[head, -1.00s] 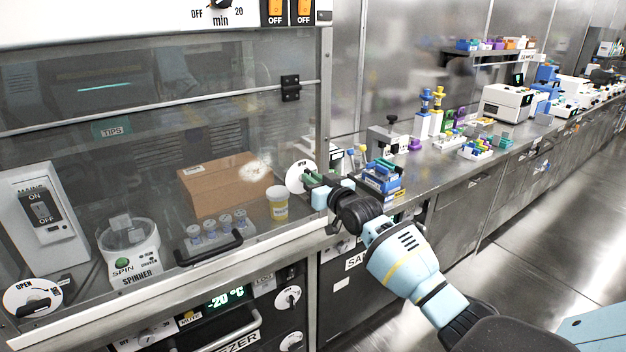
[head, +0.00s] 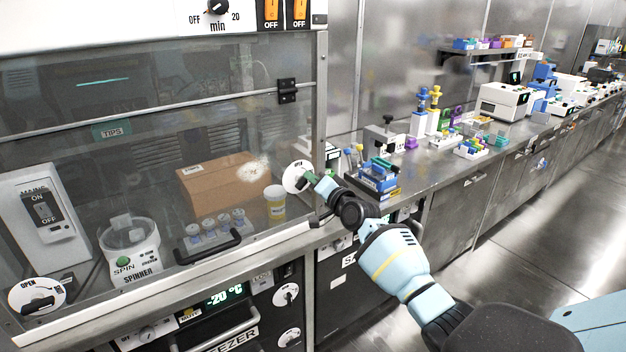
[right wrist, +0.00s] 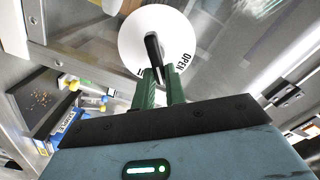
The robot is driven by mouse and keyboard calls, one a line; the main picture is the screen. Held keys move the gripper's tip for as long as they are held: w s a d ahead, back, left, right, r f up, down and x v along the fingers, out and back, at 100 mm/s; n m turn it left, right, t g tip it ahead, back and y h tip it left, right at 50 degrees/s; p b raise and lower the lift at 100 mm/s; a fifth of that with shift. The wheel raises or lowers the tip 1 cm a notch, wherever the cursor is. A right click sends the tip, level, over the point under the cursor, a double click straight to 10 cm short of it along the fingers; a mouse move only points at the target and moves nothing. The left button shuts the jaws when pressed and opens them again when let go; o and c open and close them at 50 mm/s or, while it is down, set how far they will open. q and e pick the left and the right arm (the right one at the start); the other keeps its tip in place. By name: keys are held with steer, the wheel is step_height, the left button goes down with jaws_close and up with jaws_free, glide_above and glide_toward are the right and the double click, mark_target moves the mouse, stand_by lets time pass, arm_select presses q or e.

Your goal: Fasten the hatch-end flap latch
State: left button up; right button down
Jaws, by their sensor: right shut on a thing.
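A white round latch plate (head: 295,177) sits at the right end of the clear hood front. The right wrist view shows it close up, with a black lever (right wrist: 153,47) across its middle and the word OPEN printed at the right of its rim. My right gripper (head: 309,178) is at this latch, and its green fingers (right wrist: 158,84) are shut on the black lever. The lever's lower part is hidden between the fingers. A second white latch plate (head: 37,296), marked OPEN, with a black lever, is at the hood's lower left. My left gripper is out of view.
Behind the clear panel (head: 120,160) are a cardboard box (head: 222,187), a yellow-labelled jar (head: 275,203), a vial rack and a spinner (head: 130,250). A blue rack (head: 374,180) stands on the bench just right of my right gripper. Open floor lies at the right.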

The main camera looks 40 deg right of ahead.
steer(key=shift+d+f+m, duration=0.1)
steer(key=shift+f+m, duration=0.1)
steer(key=shift+m, duration=1.05)
steer(key=shift+f+m, duration=0.25)
steer(key=shift+m, duration=0.95)
steer(key=shift+d+f+m, duration=0.1)
steer(key=shift+f+m, duration=0.1)
steer(key=shift+m, duration=1.05)
steer(key=c, duration=1.5)
jaws_free()
steer(key=shift+a, duration=0.1)
steer(key=shift+o, duration=0.3)
steer(key=shift+p, duration=0.3)
